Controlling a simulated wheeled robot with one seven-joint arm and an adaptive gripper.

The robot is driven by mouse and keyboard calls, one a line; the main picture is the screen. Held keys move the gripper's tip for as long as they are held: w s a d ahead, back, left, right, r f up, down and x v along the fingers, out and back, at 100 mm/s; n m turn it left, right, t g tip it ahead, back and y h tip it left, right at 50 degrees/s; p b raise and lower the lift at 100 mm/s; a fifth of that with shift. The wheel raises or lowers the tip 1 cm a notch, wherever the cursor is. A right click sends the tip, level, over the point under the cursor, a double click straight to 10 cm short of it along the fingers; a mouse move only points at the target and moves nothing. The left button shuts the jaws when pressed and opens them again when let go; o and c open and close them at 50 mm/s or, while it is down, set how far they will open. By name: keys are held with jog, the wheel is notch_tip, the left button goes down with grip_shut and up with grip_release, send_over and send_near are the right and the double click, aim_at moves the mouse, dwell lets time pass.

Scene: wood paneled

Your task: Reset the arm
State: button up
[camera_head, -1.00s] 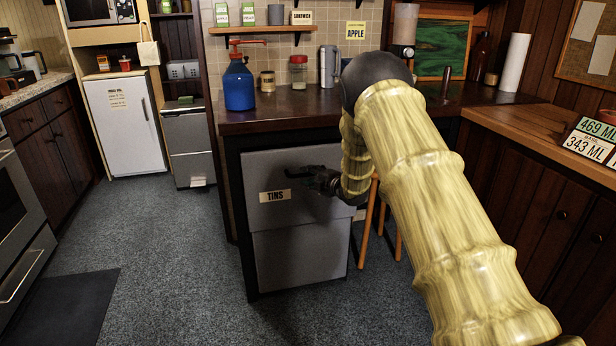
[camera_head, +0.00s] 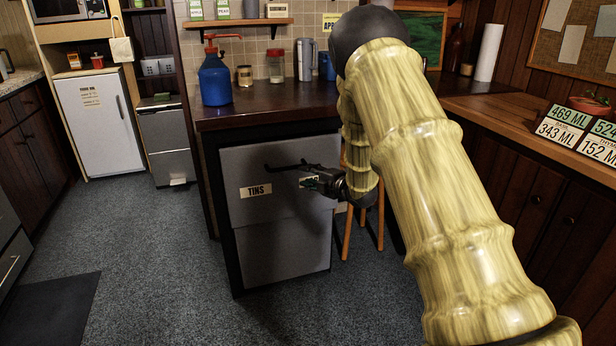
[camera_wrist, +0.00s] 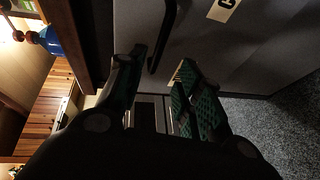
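My gripper (camera_head: 312,177) is at the end of my bent arm, in front of the grey drawer unit (camera_head: 280,250) under the dark counter. In the wrist view its two fingers (camera_wrist: 158,75) are apart with nothing between them. A dark bar handle (camera_head: 285,167) on the upper grey front lies just left of my gripper in the head view. The handle also shows in the wrist view (camera_wrist: 164,35), beyond the fingertips, and a gap appears between them. The upper front bears a "TINS" label (camera_head: 256,190) and a second label partly hidden by my gripper.
The dark counter (camera_head: 270,108) above holds a blue pump bottle (camera_head: 215,80), jars and a metal flask (camera_head: 306,60). Wooden stool legs (camera_head: 347,230) stand right of the unit. Carpet (camera_head: 150,240) at left is clear.

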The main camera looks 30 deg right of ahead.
jog(key=s+a+f+m+g+h, duration=0.15)
jog(key=s+a+f+m, duration=0.25)
jog(key=s+f, duration=0.5)
jog(key=s+a+f+m+g+h, duration=0.1)
jog(key=s+a+f+m+g, duration=0.3)
jog(key=f, duration=0.9)
jog(key=s+a+f+m+g, duration=0.25)
jog(key=s+f, duration=0.25)
jog(key=s, duration=0.3)
jog(key=s+a+f+m+g, duration=0.1)
jog(key=s+a+f+m, duration=0.3)
jog(key=s, duration=0.5)
jog(key=s+a+f+m+g, duration=0.1)
jog(key=s+a+f+g, duration=0.1)
jog(key=s+f, duration=0.45)
jog(key=s+a+m+g+h, duration=0.1)
jog(key=s+a+m+g, duration=0.15)
jog(key=s, duration=0.95)
jog(key=s+a+m+g, duration=0.2)
jog(key=s+a+m, duration=0.1)
jog(key=s, duration=0.8)
notch_tip(320, 180, up, 20)
jog(key=p, duration=2)
jog(key=shift+w+n+p, duration=0.15)
jog(key=shift+n+p, duration=0.15)
jog(key=shift+p, duration=0.05)
